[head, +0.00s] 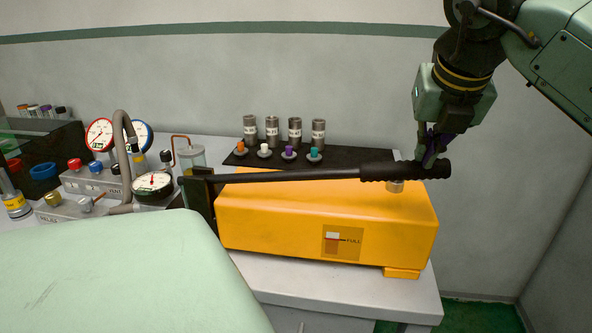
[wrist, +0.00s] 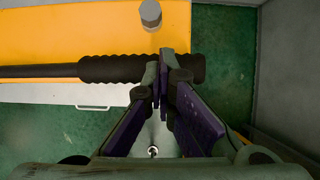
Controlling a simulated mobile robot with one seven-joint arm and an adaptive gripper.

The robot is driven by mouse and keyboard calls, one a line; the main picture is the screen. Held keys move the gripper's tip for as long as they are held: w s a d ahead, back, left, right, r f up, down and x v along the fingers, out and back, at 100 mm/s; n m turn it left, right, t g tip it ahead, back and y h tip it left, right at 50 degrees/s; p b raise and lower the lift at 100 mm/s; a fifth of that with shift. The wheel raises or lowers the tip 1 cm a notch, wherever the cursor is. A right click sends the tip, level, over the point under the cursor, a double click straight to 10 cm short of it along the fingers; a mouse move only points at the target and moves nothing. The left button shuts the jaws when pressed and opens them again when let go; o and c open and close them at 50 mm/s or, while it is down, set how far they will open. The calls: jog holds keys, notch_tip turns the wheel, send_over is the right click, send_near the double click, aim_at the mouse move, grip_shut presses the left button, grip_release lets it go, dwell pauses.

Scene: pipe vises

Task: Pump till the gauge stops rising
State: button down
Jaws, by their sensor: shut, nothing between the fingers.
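The pump (head: 300,225) is a long yellow body on the bench, with a FULL mark on its front. Its black lever (head: 290,176) runs nearly level along the top, from a pivot at the left to a ribbed grip (head: 395,171) at the right. The grip also shows in the wrist view (wrist: 110,69). My gripper (head: 432,160) is shut and empty, its fingertips at the grip's outer end. In the wrist view the fingertips (wrist: 161,80) overlap the grip; contact is unclear. A black-rimmed gauge (head: 152,184) lies left of the pump; its needle is too small to read.
A red-rimmed gauge (head: 100,134) and a blue-rimmed gauge (head: 145,137) stand behind it, beside a grey hose (head: 122,150). Several metal cylinders (head: 272,130) and coloured fittings stand on a black mat (head: 345,158) behind the pump. Green floor lies beyond the bench's right end.

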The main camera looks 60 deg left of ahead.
notch_tip(320, 180, up, 8)
jog(key=s+a+p, duration=0.1)
jog(key=p, duration=0.4)
jog(key=shift+s+a+r+p, duration=0.2)
jog(key=shift+s+a+p, duration=0.1)
